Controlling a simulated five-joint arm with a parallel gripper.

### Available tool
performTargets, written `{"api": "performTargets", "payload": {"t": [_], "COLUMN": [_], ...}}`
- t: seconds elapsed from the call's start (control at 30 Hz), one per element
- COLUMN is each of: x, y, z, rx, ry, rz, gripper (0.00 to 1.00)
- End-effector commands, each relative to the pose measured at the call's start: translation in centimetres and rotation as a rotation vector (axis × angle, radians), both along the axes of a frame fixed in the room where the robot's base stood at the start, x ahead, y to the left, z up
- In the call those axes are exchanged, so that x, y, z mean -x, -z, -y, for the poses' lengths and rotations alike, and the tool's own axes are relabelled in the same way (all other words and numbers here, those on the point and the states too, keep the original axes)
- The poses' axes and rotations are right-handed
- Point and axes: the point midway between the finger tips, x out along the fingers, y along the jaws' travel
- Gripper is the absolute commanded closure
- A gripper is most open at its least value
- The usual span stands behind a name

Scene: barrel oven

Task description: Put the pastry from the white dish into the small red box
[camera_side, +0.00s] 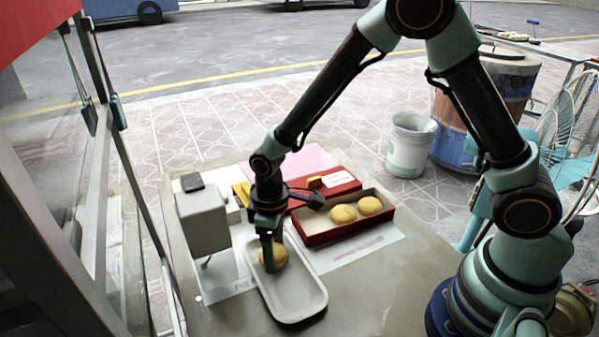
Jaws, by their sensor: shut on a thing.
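The white dish (301,299) is an oblong tray with rounded corners near the front middle of the table. A round golden pastry (280,257) is at the far end of the dish. My gripper (268,262) points down over that end and is shut on the pastry, its fingers partly covering it. I cannot tell whether the pastry still touches the dish floor. The small red box (337,234) is open and stands just behind and to the right of the dish. Two golden pastries (357,210) sit in its right part; its left part shows a bare light floor.
A grey-white device (204,222) stands left of the dish. A red case (325,188) with a yellow item and a white label lies behind the box, near a pink sheet (299,160). A white bucket (409,146) stands beyond the table. The table's front right is clear.

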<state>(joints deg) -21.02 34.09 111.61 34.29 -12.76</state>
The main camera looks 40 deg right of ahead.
Motion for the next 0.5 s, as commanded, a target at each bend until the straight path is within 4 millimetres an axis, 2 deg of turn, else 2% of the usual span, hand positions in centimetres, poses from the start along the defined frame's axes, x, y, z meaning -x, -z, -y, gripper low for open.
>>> {"api": "performTargets", "payload": {"t": [0.17, 0.5], "x": [-0.1, -0.1], "y": [-2.4, -11.9], "z": [0.0, -0.1], "rx": [-0.002, -0.003], "ry": [0.000, 0.000], "rz": [0.005, 0.009], "gripper": [0.82, 0.82]}}
